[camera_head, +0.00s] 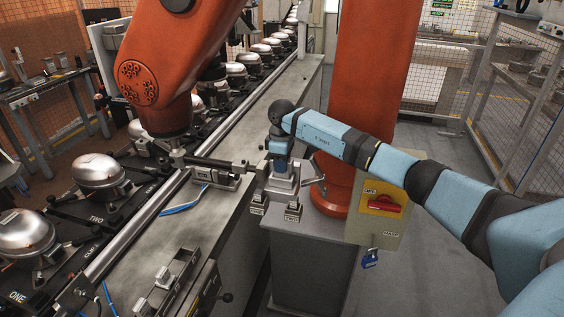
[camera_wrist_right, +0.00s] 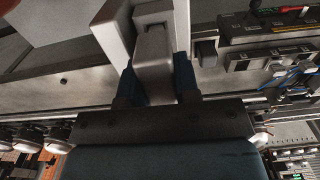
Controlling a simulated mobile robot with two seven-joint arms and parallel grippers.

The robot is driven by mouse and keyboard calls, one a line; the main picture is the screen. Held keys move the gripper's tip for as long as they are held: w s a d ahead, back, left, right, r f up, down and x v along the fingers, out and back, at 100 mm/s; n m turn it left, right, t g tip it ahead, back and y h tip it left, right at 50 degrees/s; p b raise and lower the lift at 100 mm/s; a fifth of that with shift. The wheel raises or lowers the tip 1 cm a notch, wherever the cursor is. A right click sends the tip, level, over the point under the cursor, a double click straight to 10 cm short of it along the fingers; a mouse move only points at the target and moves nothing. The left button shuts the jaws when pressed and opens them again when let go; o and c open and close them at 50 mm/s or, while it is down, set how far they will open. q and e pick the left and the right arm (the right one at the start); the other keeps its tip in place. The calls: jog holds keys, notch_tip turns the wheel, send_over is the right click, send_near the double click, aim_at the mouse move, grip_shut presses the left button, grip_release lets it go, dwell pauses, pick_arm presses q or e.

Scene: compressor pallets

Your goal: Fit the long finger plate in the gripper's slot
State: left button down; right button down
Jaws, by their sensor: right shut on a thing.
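My right gripper (camera_head: 283,172) is at the grey holder (camera_head: 283,188) on top of the pedestal beside the conveyor, with my blue arm reaching in from the right. In the right wrist view my gripper (camera_wrist_right: 158,85) has its two dark fingers closed on the sides of a light grey block-like piece (camera_wrist_right: 154,50), which I take to be the long finger plate. A lighter grey upright part stands close around that piece; I cannot tell whether they touch. The slot itself is hidden. My left gripper is out of view.
A large orange robot arm (camera_head: 165,60) hangs over the conveyor, its dark tool (camera_head: 215,165) pointing towards the holder. Small labelled blocks (camera_head: 293,212) sit at the pedestal's front edge. A panel with a red handle (camera_head: 384,204) stands right of it. Silver compressors (camera_head: 97,170) line the left.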

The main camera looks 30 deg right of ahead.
jog(key=shift+f+b, duration=0.35)
jog(key=shift+f, duration=0.7)
jog(key=c, duration=0.8)
grip_release()
jog(key=shift+s+r, duration=0.15)
jog(key=shift+r, duration=0.05)
